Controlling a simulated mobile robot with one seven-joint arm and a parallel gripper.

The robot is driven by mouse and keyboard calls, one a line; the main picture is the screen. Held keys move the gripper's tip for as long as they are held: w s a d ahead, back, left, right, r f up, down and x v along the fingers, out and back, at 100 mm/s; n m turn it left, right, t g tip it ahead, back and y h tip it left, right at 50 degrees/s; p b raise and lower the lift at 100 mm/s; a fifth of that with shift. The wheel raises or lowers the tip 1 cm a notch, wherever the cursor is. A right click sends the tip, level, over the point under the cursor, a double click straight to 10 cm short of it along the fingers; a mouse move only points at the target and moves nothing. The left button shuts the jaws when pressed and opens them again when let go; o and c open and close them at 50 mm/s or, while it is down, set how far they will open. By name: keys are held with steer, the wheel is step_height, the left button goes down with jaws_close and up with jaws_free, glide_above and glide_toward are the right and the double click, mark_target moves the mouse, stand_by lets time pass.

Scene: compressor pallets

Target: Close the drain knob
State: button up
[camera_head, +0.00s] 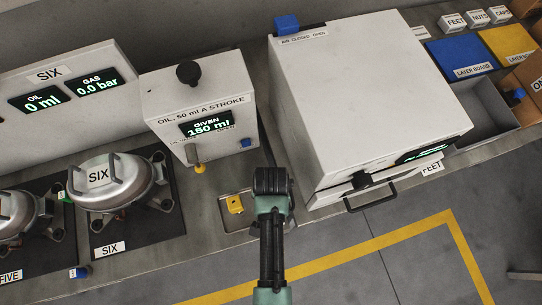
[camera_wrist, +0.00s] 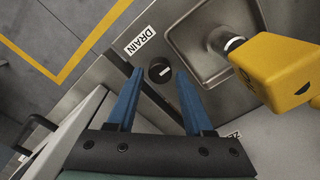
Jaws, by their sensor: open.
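The drain knob (camera_wrist: 158,68) is a small dark round knob with a white mark, set in the metal surface in the wrist view. The DRAIN label (camera_wrist: 140,41) is beside it. My gripper (camera_wrist: 160,72) is open, with one blue finger on each side of the knob in the picture. I cannot tell whether the fingers touch it or how far above it they are. In the head view, my gripper (camera_head: 272,182) is over the bench front, right of the metal drain basin (camera_head: 225,217). There the knob is hidden by my arm.
A yellow block (camera_wrist: 275,72) is over the basin (camera_wrist: 176,38), close to the knob; it also shows in the head view (camera_head: 235,204). The oil dispenser (camera_head: 200,100) stands behind on the left, reading 150 ml. A white cabinet (camera_head: 365,100) with a black handle stands on the right.

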steer(key=shift+f, duration=0.7)
steer(key=shift+c, duration=0.3)
jaws_close()
